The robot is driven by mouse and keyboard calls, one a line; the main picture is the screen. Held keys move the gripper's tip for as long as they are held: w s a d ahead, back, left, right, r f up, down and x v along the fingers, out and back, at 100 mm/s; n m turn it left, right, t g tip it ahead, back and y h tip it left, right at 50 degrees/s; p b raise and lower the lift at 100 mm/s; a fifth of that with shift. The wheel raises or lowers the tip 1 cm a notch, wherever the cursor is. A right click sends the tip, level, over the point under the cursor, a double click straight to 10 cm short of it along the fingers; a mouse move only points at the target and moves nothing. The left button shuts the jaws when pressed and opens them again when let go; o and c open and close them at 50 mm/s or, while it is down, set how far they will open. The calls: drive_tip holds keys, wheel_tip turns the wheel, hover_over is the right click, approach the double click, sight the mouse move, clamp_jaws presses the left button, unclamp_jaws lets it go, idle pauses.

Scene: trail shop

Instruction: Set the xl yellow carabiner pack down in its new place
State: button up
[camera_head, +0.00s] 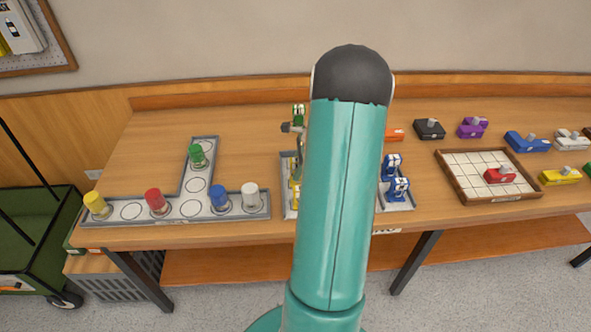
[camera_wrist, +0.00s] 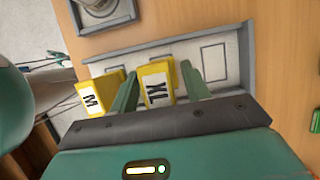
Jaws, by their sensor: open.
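The xl yellow carabiner pack (camera_wrist: 157,84), marked XL, stands on a light grey tray with a raised rim (camera_wrist: 247,60) in the wrist view. My gripper (camera_wrist: 160,68) is open, with one green finger on each side of this pack. I cannot tell whether either finger touches it. A yellow pack marked M (camera_wrist: 97,95) stands to its left, outside the left finger.
A wooden-framed grid tray (camera_head: 452,178) with a red item is to the right.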

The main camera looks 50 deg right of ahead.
drive_tip(key=v, duration=1)
drive_tip(key=shift+d+r, duration=0.15)
drive_tip(key=shift+r, duration=0.05)
drive_tip(key=w+a+r+n+h, duration=0.15)
drive_tip(key=a+r+n, duration=0.25)
drive_tip(key=a, duration=0.4)
drive_tip(key=w+a+r+n, duration=0.2)
drive_tip(key=a+r+n, duration=0.25)
drive_tip(key=a, duration=0.45)
drive_tip(key=w+a+r+n+h, duration=0.1)
drive_tip(key=w+a+r+n, duration=0.1)
drive_tip(key=a+r+n, duration=0.45)
drive_tip(key=s+a+n+t, duration=0.1)
drive_tip(key=s+a+n, duration=0.4)
drive_tip(key=a, duration=0.5)
drive_tip(key=s+a+n+t, duration=0.1)
drive_tip(key=s+a+n, duration=0.4)
drive_tip(key=a, duration=0.6)
drive_tip(key=n, duration=0.2)
drive_tip(key=shift+f+n, duration=0.35)
drive_tip(key=shift+n, duration=0.05)
